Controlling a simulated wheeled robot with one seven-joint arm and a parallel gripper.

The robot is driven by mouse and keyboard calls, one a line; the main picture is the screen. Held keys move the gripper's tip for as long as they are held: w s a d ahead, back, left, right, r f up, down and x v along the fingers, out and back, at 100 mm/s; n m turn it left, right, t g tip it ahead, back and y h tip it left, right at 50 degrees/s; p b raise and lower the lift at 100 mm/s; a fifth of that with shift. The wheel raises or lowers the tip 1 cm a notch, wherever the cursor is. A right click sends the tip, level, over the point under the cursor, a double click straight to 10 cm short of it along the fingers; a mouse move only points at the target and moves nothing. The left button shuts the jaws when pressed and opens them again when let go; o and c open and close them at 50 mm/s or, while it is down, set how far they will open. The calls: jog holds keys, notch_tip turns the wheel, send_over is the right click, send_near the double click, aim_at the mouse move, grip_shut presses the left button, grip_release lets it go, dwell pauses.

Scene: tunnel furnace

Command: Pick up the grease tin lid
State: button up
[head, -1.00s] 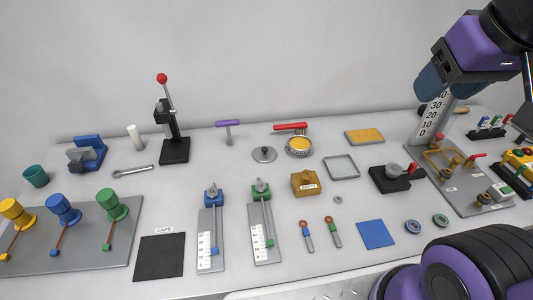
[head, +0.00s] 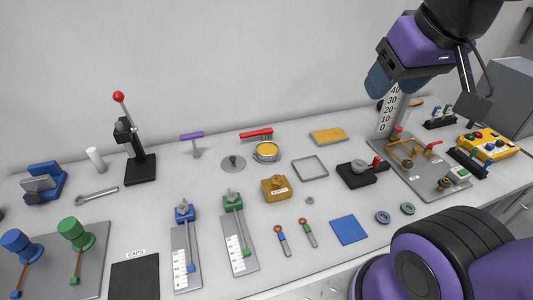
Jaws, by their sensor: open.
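The grease tin lid (head: 233,162) is a small grey disc with a knob on top. It lies flat on the bench just left of the grease tin (head: 266,152), a round tin with yellow contents. My gripper (head: 374,84) is at the upper right in the head view, in front of the white number scale. It is well above the bench and far to the right of the lid. It is open and nothing shows in it.
A red-handled brush (head: 257,134) lies behind the tin, and a purple-handled tool (head: 192,138) stands left of the lid. A black press with a red knob (head: 119,97) stands further left. A brass block (head: 275,188) sits in front of the lid.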

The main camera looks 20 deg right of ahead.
dwell(0.3)
jog(key=o, duration=0.7)
jog(key=shift+w, duration=0.25)
jog(key=shift+o, duration=0.7)
jog(key=w+a+f+n+g+h, duration=0.1)
jog(key=w+a+n, duration=0.1)
jog(key=w, duration=1)
jog(key=shift+a+g, duration=0.3)
jog(key=n+g+y, duration=0.1)
jog(key=n+g, duration=0.3)
jog(key=n, duration=0.3)
send_over(233, 158)
jog(key=f, duration=3.1)
jog(key=shift+w+d+f, duration=0.15)
jog(key=shift+w+f, duration=0.05)
jog(key=shift+f, duration=0.15)
jog(key=shift+s+f, duration=0.15)
jog(key=shift+f, duration=4.95)
